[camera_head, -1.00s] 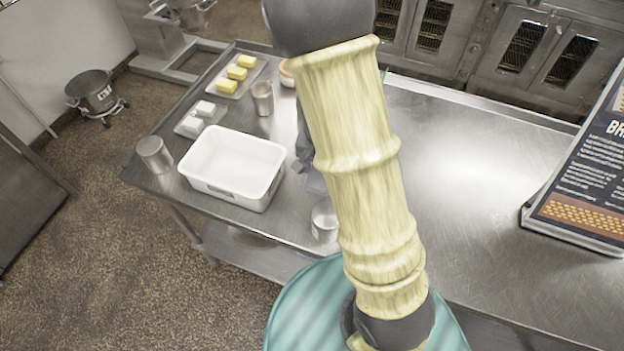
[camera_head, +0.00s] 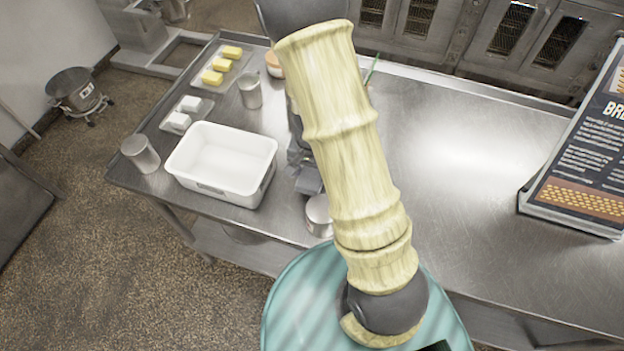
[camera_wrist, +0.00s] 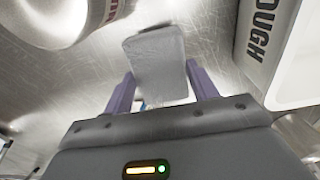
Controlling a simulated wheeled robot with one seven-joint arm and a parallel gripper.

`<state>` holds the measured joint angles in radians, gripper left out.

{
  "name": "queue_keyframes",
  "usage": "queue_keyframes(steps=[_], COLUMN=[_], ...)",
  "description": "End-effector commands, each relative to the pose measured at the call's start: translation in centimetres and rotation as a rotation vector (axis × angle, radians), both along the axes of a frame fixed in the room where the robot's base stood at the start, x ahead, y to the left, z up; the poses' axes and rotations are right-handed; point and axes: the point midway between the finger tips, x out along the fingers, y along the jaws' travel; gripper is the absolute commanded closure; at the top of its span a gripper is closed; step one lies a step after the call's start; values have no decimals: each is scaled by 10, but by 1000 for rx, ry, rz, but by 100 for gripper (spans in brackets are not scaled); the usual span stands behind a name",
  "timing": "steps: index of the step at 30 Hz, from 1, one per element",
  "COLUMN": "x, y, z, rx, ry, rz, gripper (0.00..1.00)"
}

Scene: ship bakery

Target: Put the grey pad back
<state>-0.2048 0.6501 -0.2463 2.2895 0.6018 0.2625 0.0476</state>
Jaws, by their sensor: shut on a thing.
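The grey pad (camera_wrist: 157,62) is a flat, light grey block with rounded corners. In the wrist view it sits between the two purple fingers of my gripper (camera_wrist: 161,84), which is shut on it. Metal table top shows around the pad; I cannot tell whether the pad touches it. In the head view my arm covers the pad, and only grey parts near my gripper show beside the white bin (camera_head: 203,188).
The white bin, lettered "OUGH" in the wrist view (camera_wrist: 262,45), stands close on the right there. Metal cups (camera_head: 250,91) (camera_head: 140,154), a small pot (camera_head: 319,215) and butter trays (camera_head: 206,89) surround it. A sign (camera_head: 585,150) stands right. The table's middle right is clear.

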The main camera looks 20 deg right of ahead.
Motion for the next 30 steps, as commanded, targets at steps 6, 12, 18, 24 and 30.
queue_keyframes(steps=[6, 12, 18, 24, 30], x=[0, 0, 0, 0, 0], y=[0, -1, -2, -1, -1], z=[-3, -10, -36, -41, -41], rx=[0, 1, 0, -1, 0], ry=[-2, 1, 2, -1, 0], rz=[0, -4, -6, -3, -3], gripper=[60, 60, 60, 60, 20])
